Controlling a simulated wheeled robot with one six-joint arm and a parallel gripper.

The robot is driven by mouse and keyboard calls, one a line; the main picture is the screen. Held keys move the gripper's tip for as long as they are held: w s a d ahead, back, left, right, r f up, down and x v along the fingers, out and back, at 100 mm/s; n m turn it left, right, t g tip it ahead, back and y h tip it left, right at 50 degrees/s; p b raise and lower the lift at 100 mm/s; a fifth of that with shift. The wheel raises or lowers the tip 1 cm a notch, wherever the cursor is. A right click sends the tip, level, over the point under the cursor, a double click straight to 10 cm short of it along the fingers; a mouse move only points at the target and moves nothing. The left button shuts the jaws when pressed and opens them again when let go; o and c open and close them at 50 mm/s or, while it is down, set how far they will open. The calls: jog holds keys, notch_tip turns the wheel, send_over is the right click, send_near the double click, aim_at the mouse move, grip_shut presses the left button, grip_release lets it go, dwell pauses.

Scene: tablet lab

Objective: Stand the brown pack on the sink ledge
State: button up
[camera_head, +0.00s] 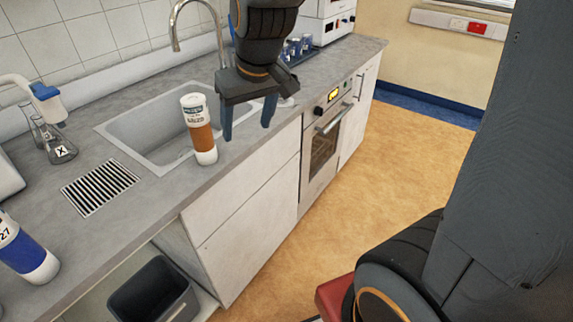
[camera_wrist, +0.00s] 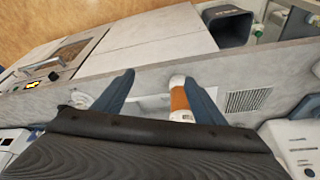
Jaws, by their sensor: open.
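The brown pack (camera_head: 202,140) is a white cylinder with a brown band and a printed label. It stands upright on the narrow front ledge of the sink (camera_head: 130,150), between the basin and the counter's front edge. My gripper (camera_head: 247,125) is open and empty, pointing down to the right of the pack, apart from it in the head view. In the wrist view the pack (camera_wrist: 179,98) shows just inside the right finger of my gripper (camera_wrist: 159,77). Whether that finger touches it is hard to tell there.
A curved tap (camera_head: 176,30) rises behind the basin. A drain grille (camera_head: 100,187), glass flasks (camera_head: 58,145) and a blue-banded pack (camera_head: 25,250) are on the counter to the left. A dark bin (camera_head: 152,290) sits below. The floor (camera_head: 400,160) is clear at right.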

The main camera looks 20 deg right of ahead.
jog(key=s+d+f+m+g+h, duration=0.1)
jog(key=s+d+f+m+g, duration=0.1)
jog(key=s+d+f, duration=0.5)
jog(key=s+f, duration=0.2)
jog(key=s, duration=0.2)
jog(key=shift+f+g, duration=0.15)
jog(key=shift+g, duration=0.15)
jog(key=shift+w, duration=0.1)
